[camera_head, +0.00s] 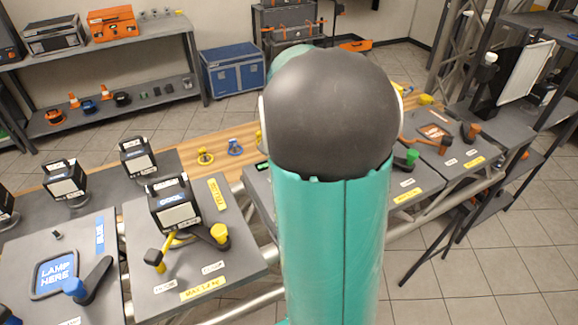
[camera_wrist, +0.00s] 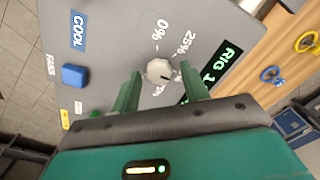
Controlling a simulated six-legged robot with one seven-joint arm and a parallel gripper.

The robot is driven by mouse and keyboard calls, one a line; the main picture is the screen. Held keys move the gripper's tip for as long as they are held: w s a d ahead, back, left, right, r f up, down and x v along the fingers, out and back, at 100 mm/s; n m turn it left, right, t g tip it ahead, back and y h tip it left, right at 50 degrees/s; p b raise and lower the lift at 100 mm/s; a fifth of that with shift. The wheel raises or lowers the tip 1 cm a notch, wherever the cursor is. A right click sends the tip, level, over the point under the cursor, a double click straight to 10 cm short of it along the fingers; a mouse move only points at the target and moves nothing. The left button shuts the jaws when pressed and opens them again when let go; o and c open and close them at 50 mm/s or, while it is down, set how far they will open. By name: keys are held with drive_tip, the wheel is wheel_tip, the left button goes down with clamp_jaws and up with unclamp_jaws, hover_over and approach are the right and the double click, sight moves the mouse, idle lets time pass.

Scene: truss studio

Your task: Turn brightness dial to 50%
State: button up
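The brightness dial (camera_wrist: 160,70) is a small pale faceted knob on a grey panel (camera_wrist: 112,35) in the wrist view. Labels 0% (camera_wrist: 161,31) and 25% (camera_wrist: 186,42) stand by it; another percent label is mostly hidden by my gripper. A dark mark shows on the dial's lower right side, but its exact setting is hard to read. My gripper (camera_wrist: 160,72) has its two green fingers on either side of the dial, with a visible gap to each. In the head view my arm hides the dial and the gripper.
A blue button (camera_wrist: 74,75) marked FANS, a blue COOL label (camera_wrist: 78,30) and a green-lit RIG display (camera_wrist: 222,62) share the panel. In the head view, neighbouring panels with levers (camera_head: 160,258) stand left and right. A blue chest (camera_head: 234,70) stands behind.

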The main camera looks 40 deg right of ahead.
drive_tip(key=shift+o, duration=0.2)
wheel_tip(320, 180, up, 14)
idle(0.6)
drive_tip(key=shift+f, duration=0.1)
